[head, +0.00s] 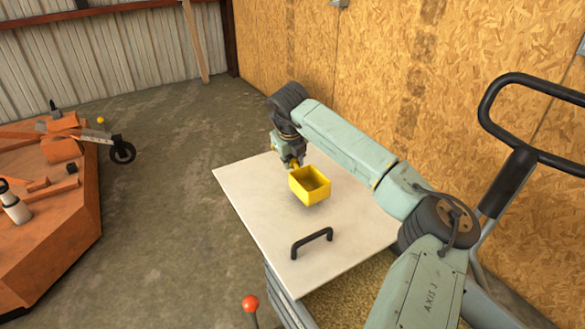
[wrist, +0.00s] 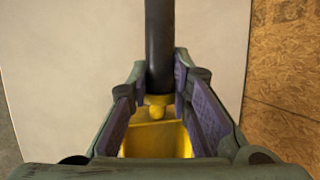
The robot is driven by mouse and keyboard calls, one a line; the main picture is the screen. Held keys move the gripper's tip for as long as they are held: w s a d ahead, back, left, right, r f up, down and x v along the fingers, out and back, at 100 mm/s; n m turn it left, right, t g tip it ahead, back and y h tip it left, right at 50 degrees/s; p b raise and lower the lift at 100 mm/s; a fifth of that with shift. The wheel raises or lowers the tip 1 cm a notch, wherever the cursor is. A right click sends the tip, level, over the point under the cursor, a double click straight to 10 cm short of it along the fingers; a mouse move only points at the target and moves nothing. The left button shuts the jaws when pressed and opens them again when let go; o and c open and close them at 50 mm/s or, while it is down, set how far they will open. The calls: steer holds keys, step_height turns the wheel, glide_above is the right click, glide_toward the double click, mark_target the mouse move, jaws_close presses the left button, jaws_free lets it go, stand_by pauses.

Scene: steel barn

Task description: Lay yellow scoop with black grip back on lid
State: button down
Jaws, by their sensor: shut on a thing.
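The yellow scoop (head: 310,187) shows in the head view as a box-like bowl, open side up, over the far part of the pale lid (head: 255,215). My gripper (head: 293,163) is at its far left side and is shut on the scoop. In the wrist view, the black grip (wrist: 160,45) runs up between the purple-padded fingers of my gripper (wrist: 160,88), with part of the yellow bowl below. The lid also fills much of the wrist view (wrist: 75,75). A small gap under the scoop seems likely from its shadow, but contact is hard to tell.
The lid has a black handle (head: 312,242) towards its near side. It covers part of a bin of grain (head: 350,298). A wooden board wall (head: 370,60) stands close behind and right. An orange machine (head: 45,220) is at left, with bare floor (head: 165,200) between.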

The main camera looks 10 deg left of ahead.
steer(key=shift+f, duration=1.55)
steer(key=shift+f, duration=0.1)
steer(key=c, duration=1.5)
jaws_free()
steer(key=shift+o, duration=0.2)
steer(key=b+v, duration=0.1)
steer(key=v, duration=1.1)
steer(key=shift+d, duration=0.1)
